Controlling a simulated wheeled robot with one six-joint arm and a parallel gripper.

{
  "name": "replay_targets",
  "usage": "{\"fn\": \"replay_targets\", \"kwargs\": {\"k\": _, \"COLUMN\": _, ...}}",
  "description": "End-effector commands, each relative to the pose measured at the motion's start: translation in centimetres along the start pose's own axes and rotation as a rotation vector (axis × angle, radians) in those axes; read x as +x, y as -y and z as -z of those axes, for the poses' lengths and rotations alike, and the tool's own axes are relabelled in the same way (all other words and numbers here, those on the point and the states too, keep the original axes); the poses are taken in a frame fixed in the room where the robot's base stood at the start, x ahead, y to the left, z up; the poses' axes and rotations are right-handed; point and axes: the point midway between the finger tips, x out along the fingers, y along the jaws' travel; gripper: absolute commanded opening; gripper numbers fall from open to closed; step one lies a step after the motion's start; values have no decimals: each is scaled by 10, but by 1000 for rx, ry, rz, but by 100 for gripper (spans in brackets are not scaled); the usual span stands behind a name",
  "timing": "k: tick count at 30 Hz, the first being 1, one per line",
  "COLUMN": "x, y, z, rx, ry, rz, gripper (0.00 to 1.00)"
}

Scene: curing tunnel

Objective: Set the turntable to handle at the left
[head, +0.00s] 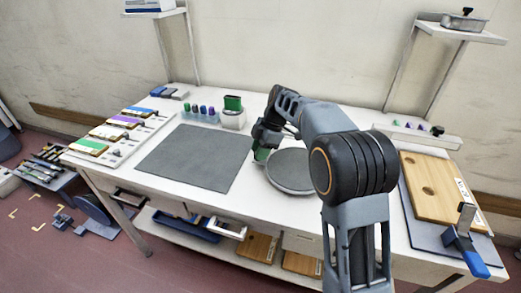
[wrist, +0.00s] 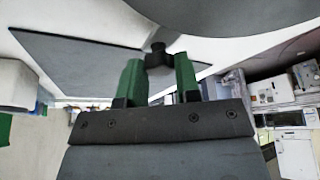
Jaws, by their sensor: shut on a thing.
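The turntable (head: 290,176) is a round dark grey disc with a lighter rim on the white table, partly hidden behind my arm in the head view. Its underside or edge also shows at the top of the wrist view (wrist: 225,14). My gripper (head: 261,155) is at the turntable's left edge, pointing down. In the wrist view, its green fingers (wrist: 158,78) are shut on a small dark handle (wrist: 158,54) beside the disc. The handle is hidden by the gripper in the head view.
A dark grey mat (head: 188,157) lies left of the turntable. Small coloured bottles and a white box with a green top (head: 233,112) stand behind it. A wooden board (head: 438,188) and a blue-handled clamp (head: 466,245) are at the right. Coloured cards line the left edge.

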Motion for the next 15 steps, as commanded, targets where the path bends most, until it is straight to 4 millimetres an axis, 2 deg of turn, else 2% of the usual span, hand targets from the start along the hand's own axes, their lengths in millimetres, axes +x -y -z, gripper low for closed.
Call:
{"fn": "replay_targets", "kwargs": {"k": 8, "x": 1, "y": 2, "z": 0, "rx": -4, "ry": 1, "rz": 8, "gripper": 0}}
{"fn": "replay_targets", "kwargs": {"k": 9, "x": 1, "y": 2, "z": 0, "rx": -4, "ry": 1, "rz": 8, "gripper": 32}}
{"fn": "replay_targets", "kwargs": {"k": 15, "x": 1, "y": 1, "z": 0, "rx": -3, "ry": 0, "rz": 6, "gripper": 51}}
